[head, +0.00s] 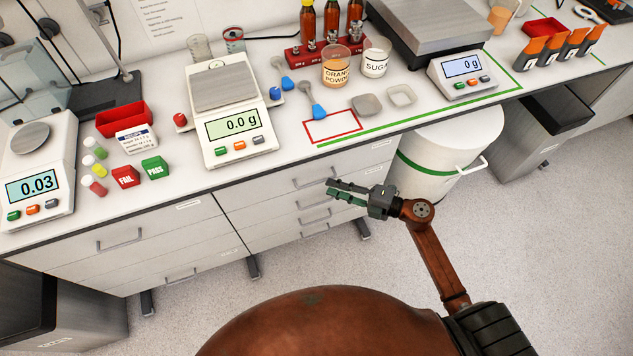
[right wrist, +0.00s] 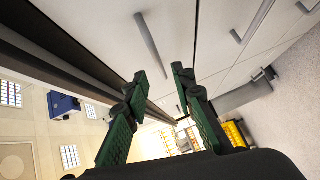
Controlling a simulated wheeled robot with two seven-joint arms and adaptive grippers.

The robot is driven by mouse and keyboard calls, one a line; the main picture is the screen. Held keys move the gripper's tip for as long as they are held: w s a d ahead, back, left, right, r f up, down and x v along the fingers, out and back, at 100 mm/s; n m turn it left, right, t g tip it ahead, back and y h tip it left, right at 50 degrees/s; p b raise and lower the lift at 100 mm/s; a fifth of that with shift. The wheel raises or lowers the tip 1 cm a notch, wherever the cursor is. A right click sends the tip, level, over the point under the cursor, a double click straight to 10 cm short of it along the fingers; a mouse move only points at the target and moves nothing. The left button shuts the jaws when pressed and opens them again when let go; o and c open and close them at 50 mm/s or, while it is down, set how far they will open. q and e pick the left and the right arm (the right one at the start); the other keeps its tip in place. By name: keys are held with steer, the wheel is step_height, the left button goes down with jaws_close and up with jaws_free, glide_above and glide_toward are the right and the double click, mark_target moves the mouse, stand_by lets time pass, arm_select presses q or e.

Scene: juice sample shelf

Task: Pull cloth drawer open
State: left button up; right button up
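The drawers are set under the bench in two stacks, and all look closed. Their small labels are too small to read, so I cannot tell which is the cloth drawer. My right gripper (head: 342,190) is in front of the upper part of the right-hand stack, near its top drawer (head: 290,190). In the right wrist view the right gripper (right wrist: 161,76) is open and empty. A grey bar handle (right wrist: 151,45) lies just beyond its fingertips, apart from them. My left gripper is not in view.
A white bin (head: 440,165) with a green band stands right of the drawers, close to my right arm. The bench top above holds balances (head: 228,115), a red tray (head: 123,119) and cups. The floor (head: 540,250) to the right is clear.

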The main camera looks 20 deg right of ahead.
mark_target(317, 182)
steer(key=b+x, duration=0.1)
steer(key=x, duration=0.5)
steer(key=shift+w+a+f, duration=0.1)
steer(key=shift+w, duration=0.1)
steer(key=shift+c, duration=0.7)
jaws_close()
